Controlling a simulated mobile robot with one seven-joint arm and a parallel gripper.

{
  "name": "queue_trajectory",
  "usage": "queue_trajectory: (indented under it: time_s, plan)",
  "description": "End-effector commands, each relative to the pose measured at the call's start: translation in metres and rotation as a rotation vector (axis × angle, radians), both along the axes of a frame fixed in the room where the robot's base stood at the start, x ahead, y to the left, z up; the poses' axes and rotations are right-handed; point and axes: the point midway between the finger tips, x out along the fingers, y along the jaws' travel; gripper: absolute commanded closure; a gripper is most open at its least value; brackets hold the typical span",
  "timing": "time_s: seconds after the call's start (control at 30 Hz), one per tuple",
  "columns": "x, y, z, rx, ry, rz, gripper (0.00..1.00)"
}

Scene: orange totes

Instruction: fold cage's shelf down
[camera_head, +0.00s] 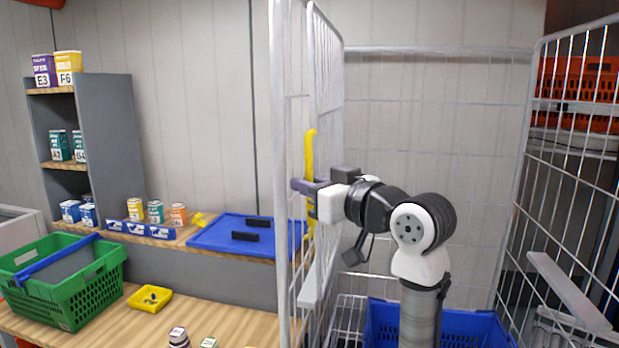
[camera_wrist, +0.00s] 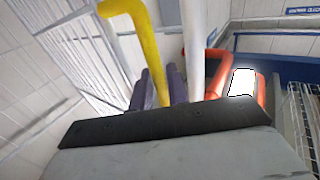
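The wire cage (camera_head: 281,180) stands in front of me, with an upright wire side at left and another at right. A wire panel (camera_head: 328,75) stands upright along its left side and appears to be the shelf, folded up. A yellow bar (camera_head: 309,150) with a bent top runs upright at this panel; it also shows in the wrist view (camera_wrist: 146,45). My gripper (camera_head: 305,186) reaches left to the bar at mid height. In the wrist view its purple fingers (camera_wrist: 164,90) lie close on either side of the bar, seemingly shut on it. The exact contact is partly hidden.
Blue crates (camera_head: 385,322) sit low inside the cage. White ledges line the left (camera_head: 311,284) and right (camera_head: 565,288) sides. Left of the cage is a wooden bench with a green basket (camera_head: 70,305), a blue tray (camera_head: 215,237) and a yellow tray (camera_head: 150,308).

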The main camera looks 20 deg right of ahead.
Motion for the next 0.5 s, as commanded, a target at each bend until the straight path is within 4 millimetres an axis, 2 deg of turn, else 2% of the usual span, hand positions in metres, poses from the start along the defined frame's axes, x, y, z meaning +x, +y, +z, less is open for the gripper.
queue_trajectory:
  time_s: [0.27,0.4,0.5]
  plan:
    - [0.0018,0.0007,-0.0004,0.000,0.000,0.000,0.83]
    - [0.0016,0.0006,-0.0003,0.000,0.000,0.000,1.00]
    - [0.0015,0.0006,-0.0003,0.000,0.000,0.000,1.00]
